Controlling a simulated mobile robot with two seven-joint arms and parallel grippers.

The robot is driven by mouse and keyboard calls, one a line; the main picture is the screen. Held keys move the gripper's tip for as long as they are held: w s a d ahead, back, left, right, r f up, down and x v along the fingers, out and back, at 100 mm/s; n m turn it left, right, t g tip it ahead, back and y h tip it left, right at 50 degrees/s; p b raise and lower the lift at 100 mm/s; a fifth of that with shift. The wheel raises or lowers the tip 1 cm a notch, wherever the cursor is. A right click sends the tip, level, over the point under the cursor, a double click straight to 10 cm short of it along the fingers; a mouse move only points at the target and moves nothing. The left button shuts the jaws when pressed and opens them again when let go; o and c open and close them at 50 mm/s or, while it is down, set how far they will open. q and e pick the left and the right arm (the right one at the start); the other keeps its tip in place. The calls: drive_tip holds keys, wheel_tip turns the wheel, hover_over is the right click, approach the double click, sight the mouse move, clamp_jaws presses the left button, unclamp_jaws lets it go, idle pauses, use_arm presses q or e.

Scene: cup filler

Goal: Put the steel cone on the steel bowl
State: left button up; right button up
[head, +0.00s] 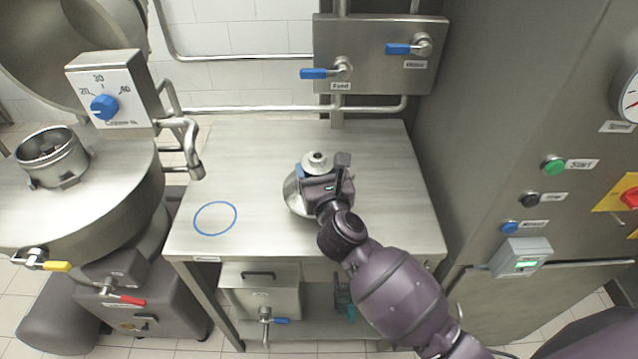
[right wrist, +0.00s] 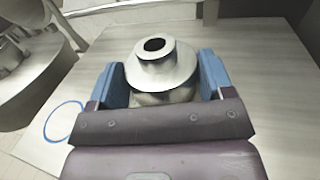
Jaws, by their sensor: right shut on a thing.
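The steel cone (head: 293,196) is on or just above the steel table, narrow collared end up and wide part down. I cannot tell whether it touches the table. My right gripper (head: 320,173) is shut on it near the top. In the right wrist view the cone (right wrist: 166,72) sits between the two blue fingers of the gripper (right wrist: 164,84). The rounded steel bowl (head: 120,185) is at the left, with a short open cylindrical neck (head: 52,158) on top. My left gripper is not in view.
The steel table (head: 375,150) is mostly clear, with a blue ring mark (head: 215,218) at its left. A tall control cabinet (head: 500,100) bounds the right.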

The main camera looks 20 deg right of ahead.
drive_tip(key=shift+f+b, duration=0.7)
drive_tip(key=shift+f, duration=1.25)
drive_tip(key=o, duration=1.9)
drive_tip(key=shift+c, duration=0.2)
